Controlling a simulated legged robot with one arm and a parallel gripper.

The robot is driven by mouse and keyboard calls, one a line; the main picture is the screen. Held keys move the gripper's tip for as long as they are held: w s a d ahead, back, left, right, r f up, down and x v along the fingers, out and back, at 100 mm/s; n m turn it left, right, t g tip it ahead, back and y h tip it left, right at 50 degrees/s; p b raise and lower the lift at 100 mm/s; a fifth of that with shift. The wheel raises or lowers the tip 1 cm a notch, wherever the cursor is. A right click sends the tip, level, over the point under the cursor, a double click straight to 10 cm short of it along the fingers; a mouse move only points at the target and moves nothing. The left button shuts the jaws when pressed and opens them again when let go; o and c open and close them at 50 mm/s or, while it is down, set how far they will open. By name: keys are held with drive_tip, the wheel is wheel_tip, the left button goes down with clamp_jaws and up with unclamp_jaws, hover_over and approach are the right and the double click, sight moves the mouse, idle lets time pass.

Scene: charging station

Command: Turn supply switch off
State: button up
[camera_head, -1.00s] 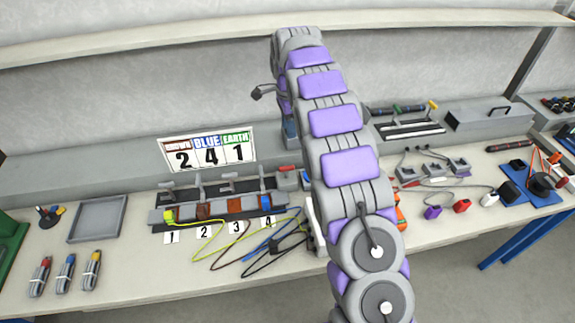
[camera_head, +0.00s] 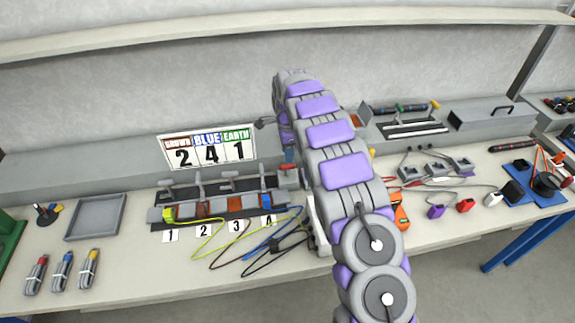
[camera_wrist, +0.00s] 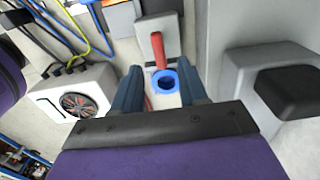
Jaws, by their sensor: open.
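The supply switch appears to be a red lever (camera_wrist: 159,52) on a light grey plate (camera_wrist: 146,24), seen at the top middle of the wrist view. In the head view a small red piece (camera_head: 287,167) shows on a grey block just left of my arm. My gripper (camera_wrist: 160,72) is open, with its two blue-grey fingers on either side of the lever's lower end in the wrist view. Whether they touch it I cannot tell. A blue ring (camera_wrist: 166,81) shows between the fingers. In the head view my arm hides the fingers.
A white box with a fan (camera_wrist: 75,103) is left of the fingers; a grey block with a dark knob (camera_wrist: 290,90) is right. A terminal row with several wires (camera_head: 220,207) lies left of my arm, below a number sign (camera_head: 208,149). A shelf (camera_head: 130,42) runs above.

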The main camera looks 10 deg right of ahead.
sight(288, 165)
drive_tip(key=shift+f+b, duration=0.45)
drive_tip(key=shift+f, duration=2.3)
clamp_jaws()
